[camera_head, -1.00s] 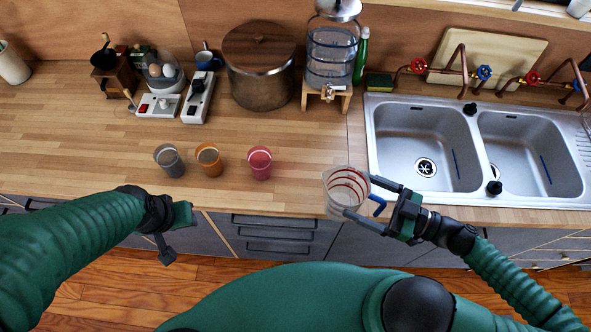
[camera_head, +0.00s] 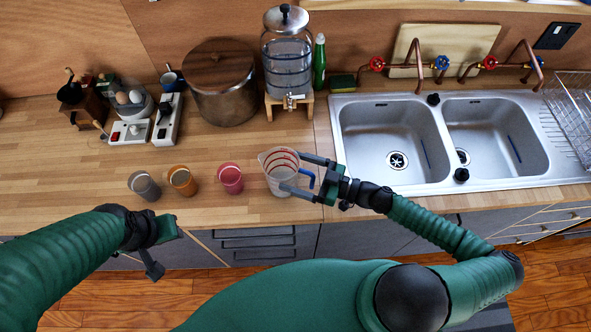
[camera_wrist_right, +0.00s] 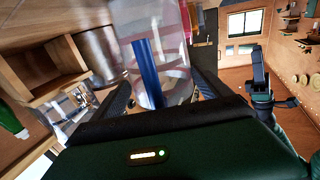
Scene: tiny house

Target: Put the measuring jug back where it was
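The measuring jug (camera_head: 277,180) is clear, with red markings and a blue handle (camera_head: 306,180). It stands upright at the counter's front part, just right of the pink cup. My right gripper (camera_head: 308,176) is shut on it, one finger on each side, the handle between them. The jug also shows between the fingers in the right wrist view (camera_wrist_right: 165,60). I cannot tell whether its base touches the counter. My left gripper (camera_head: 160,248) is empty in front of the counter edge at the left; its finger gap is unclear.
Grey (camera_head: 144,186), orange (camera_head: 182,181) and pink (camera_head: 230,178) cups stand in a row left of the jug. Behind are a lidded pot (camera_head: 222,95) and a water dispenser (camera_head: 288,60). The double sink (camera_head: 395,145) is at right.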

